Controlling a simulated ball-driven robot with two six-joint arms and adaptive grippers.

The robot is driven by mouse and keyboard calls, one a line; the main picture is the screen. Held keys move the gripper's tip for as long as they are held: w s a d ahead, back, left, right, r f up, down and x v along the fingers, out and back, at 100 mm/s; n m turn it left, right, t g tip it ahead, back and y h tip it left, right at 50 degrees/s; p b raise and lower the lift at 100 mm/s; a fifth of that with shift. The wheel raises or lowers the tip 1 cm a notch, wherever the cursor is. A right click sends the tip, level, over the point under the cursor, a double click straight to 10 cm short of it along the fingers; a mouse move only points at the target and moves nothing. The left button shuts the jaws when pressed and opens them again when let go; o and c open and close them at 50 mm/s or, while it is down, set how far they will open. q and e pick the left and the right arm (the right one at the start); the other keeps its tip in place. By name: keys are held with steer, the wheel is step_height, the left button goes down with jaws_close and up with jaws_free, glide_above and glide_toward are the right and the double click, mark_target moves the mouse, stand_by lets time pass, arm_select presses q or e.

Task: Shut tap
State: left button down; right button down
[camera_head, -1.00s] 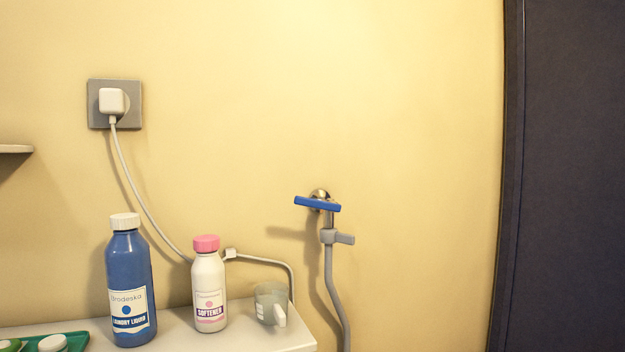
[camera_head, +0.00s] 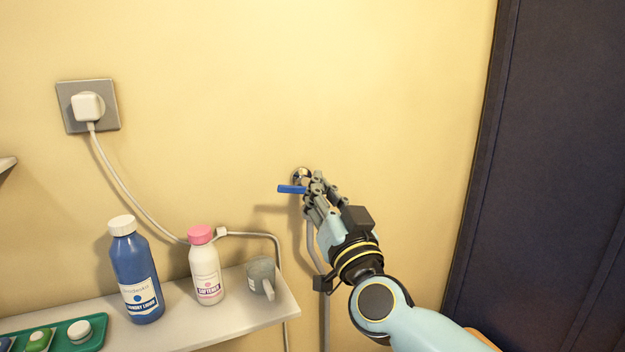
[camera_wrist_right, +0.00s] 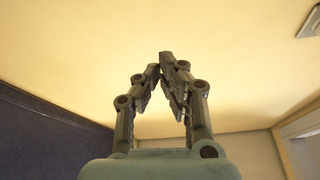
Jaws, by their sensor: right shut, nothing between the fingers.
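The tap's blue lever handle (camera_head: 292,189) is on the yellow wall in the head view, lying roughly level and pointing left. The chrome tap body (camera_head: 301,174) shows just above it. The handle's right part is hidden behind my right gripper (camera_head: 312,180), whose fingertips are right at the tap. I cannot tell whether they touch the handle. In the right wrist view the right gripper (camera_wrist_right: 161,62) has its fingertips together with nothing between them. The tap is not visible there. A grey hose (camera_head: 311,240) hangs below the tap, partly behind my gripper. My left gripper is not in view.
A white worktop (camera_head: 210,322) at lower left bears a blue laundry bottle (camera_head: 138,275), a pink-capped softener bottle (camera_head: 206,272), a grey cup (camera_head: 259,273) and a green tray (camera_head: 95,341). A plugged socket (camera_head: 72,121) is upper left. A dark panel (camera_head: 550,170) stands right.

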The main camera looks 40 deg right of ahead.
step_height(320, 180, up, 3)
steer(key=p, duration=0.2)
glide_above(299, 189)
steer(key=s, duration=0.2)
steer(key=f, duration=0.1)
steer(key=f+b, duration=0.1)
steer(key=f, duration=0.1)
steer(key=f+b, duration=0.1)
steer(key=shift+w+a+f, duration=0.15)
steer(key=shift+w+a, duration=0.05)
steer(key=shift+a, duration=0.2)
steer(key=shift+b, duration=0.3)
